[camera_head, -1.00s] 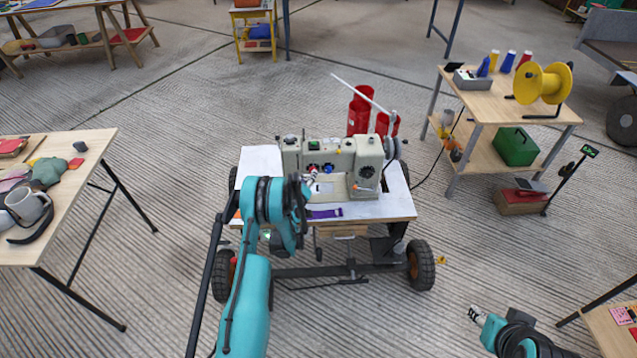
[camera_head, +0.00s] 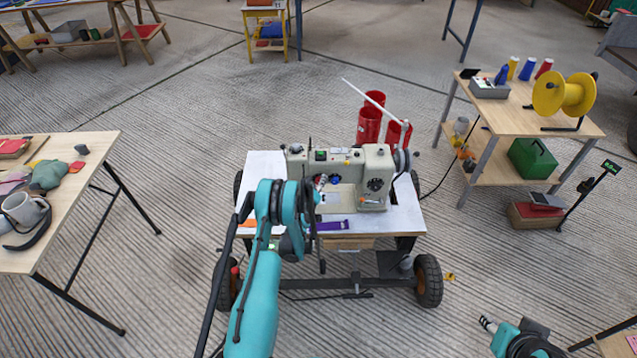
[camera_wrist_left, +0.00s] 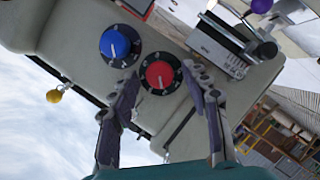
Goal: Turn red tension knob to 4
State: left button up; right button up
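A cream sewing machine (camera_head: 372,165) stands on the white-topped wheeled cart (camera_head: 400,222). In the left wrist view its face carries a red knob (camera_wrist_left: 160,75) and a blue knob (camera_wrist_left: 118,44) beside it, both with black dials. My left gripper (camera_wrist_left: 162,76) is open, its dark fingers spread on either side of the red knob, with small gaps visible. I cannot tell whether the tips touch it. In the head view the left gripper (camera_head: 320,184) is at the machine's front. My right gripper (camera_head: 488,324) is low at the right, away from the cart; its fingers are too small to judge.
Red thread cones (camera_head: 370,120) stand behind the machine, with a thin white rod slanting above. A purple strip (camera_head: 333,225) lies on the cart's front. A table (camera_head: 70,215) is at the left; a shelf table with a yellow spool (camera_head: 564,94) is at the right.

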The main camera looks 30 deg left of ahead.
pick_arm(q)
grip_shut()
jog(key=shift+w+d+m+g+y, duration=0.15)
jog(key=shift+m+g+y, duration=0.8)
jog(key=shift+m, duration=1.05)
jog(key=shift+w+d+m+g+y, duration=0.15)
jog(key=shift+m+g+y, duration=0.3)
jog(key=shift+m+y, duration=1.25)
jog(key=shift+w+d+m+g+y, duration=0.2)
jog(key=shift+m+g+y, duration=0.6)
jog(key=shift+m, duration=1.5)
jog(key=shift+s, duration=0.15)
